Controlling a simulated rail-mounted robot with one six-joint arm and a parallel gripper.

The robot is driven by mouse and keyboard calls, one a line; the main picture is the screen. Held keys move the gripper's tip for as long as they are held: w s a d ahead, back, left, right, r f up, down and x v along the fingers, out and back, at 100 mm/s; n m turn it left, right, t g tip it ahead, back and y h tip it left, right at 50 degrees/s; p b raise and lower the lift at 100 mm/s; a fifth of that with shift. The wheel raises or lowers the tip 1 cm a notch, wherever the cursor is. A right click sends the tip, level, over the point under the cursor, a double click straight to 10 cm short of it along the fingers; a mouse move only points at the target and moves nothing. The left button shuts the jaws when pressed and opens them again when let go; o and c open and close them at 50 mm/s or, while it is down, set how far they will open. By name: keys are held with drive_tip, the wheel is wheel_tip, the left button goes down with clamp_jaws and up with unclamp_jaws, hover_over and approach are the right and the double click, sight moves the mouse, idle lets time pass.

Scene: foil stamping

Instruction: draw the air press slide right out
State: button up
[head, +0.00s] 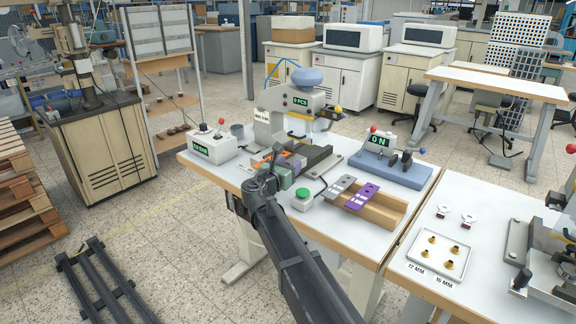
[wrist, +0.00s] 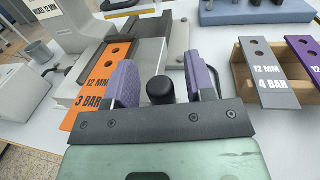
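The air press (head: 292,112) stands on the white table, with a blue-grey dome on top and a "0 PCS" display. Its grey slide (wrist: 150,58) lies ahead of my gripper in the wrist view, partly hidden by the fingers. A black round knob (wrist: 160,91), apparently the slide's handle, shows between the fingers. My gripper (wrist: 160,84) is open, with one purple-padded finger on each side of the knob and a visible gap to each. In the head view my gripper (head: 287,163) is at the front of the press, and my arm hides the knob.
An orange plate marked "12 MM 3 BAR" (wrist: 98,84) lies close to the left finger. A wooden rack (head: 376,212) holds grey and purple plates to the right. A green button box (head: 303,199) stands near my arm. A white display box (head: 212,147) is at left.

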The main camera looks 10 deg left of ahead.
drive_tip(key=v, duration=1)
drive_tip(key=shift+s+a, duration=0.15)
drive_tip(key=shift+s, duration=0.25)
drive_tip(key=shift+r, duration=0.1)
